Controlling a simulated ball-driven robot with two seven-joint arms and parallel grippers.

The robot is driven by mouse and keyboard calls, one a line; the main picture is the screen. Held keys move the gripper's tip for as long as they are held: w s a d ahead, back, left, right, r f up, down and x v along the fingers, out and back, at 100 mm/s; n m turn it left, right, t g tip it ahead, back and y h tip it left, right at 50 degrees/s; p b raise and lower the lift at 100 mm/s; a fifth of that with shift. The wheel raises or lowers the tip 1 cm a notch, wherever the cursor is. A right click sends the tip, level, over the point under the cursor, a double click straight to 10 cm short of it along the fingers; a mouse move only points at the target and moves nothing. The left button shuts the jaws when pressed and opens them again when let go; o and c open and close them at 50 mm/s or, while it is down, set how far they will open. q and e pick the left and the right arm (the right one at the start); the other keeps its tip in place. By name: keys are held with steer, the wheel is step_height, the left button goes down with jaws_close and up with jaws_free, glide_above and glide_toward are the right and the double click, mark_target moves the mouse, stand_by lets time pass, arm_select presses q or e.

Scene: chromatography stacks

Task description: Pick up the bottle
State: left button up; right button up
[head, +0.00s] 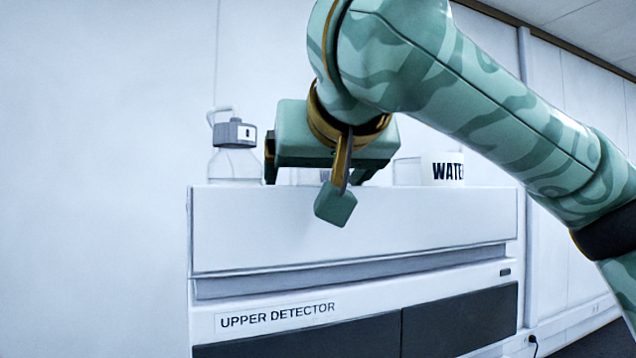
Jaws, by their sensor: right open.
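A clear bottle (234,166) with a grey cap and a thin looped tube stands upright on top of the upper detector (350,228), at its left end. My right gripper (318,180) is open, just to the right of the bottle and close above the unit's top. I see no contact with the bottle, and its depth relative to it is hard to tell. My left gripper is not in view.
Another labelled item is mostly hidden behind the right gripper. A plain wall (100,150) is at the left.

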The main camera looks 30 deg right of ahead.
steer(key=shift+s, duration=0.3)
steer(key=c, duration=0.5)
steer(key=shift+a, duration=0.1)
steer(key=c, duration=0.5)
steer(key=shift+c, duration=1.1)
